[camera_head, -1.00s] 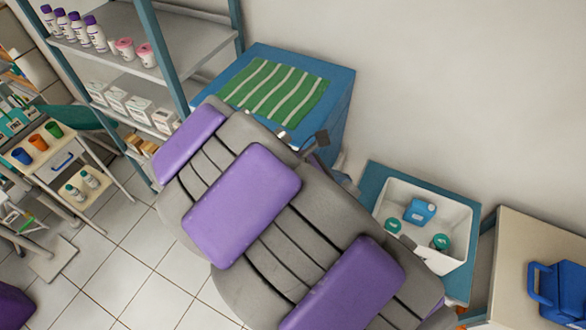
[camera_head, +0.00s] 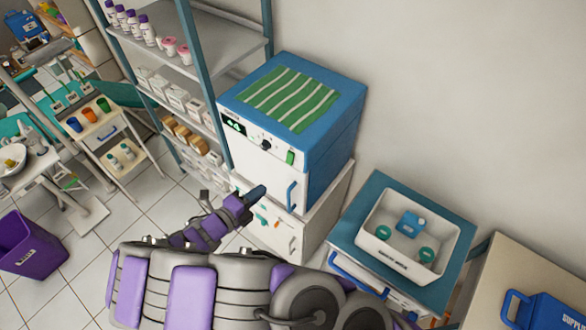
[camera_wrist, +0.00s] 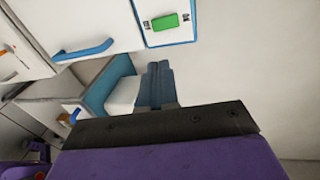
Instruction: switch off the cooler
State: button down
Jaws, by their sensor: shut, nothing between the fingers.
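The cooler (camera_head: 270,150) is a blue-topped box with a white front, standing on a white cabinet by the wall. Its front has a lit green display (camera_head: 234,124), a dark knob (camera_head: 266,145), a green switch (camera_head: 290,158) and a blue door handle (camera_head: 291,196). The switch also shows at the top of the wrist view (camera_wrist: 171,21), in a blue-edged panel. My gripper (camera_head: 257,191) is shut and empty, in front of the cooler's lower front and apart from the switch. In the wrist view its closed fingers (camera_wrist: 160,68) lie below the switch in the picture.
A green striped cloth (camera_head: 292,98) lies on the cooler. A metal shelf (camera_head: 205,60) with bottles and boxes stands to its left. A blue-topped stand with a white bin (camera_head: 376,250) is at right. The floor at left holds a purple bin (camera_head: 32,245).

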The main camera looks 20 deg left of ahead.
jog(key=n+b, duration=0.1)
jog(key=b, duration=1.6)
send_near(290, 158)
jog(key=w+d+f, duration=0.2)
jog(key=w+f, duration=0.2)
jog(key=w, duration=0.1)
jog(key=shift+w+d+f+y, duration=0.15)
jog(key=shift+w+d+y, duration=0.1)
jog(key=shift+w+y, duration=0.1)
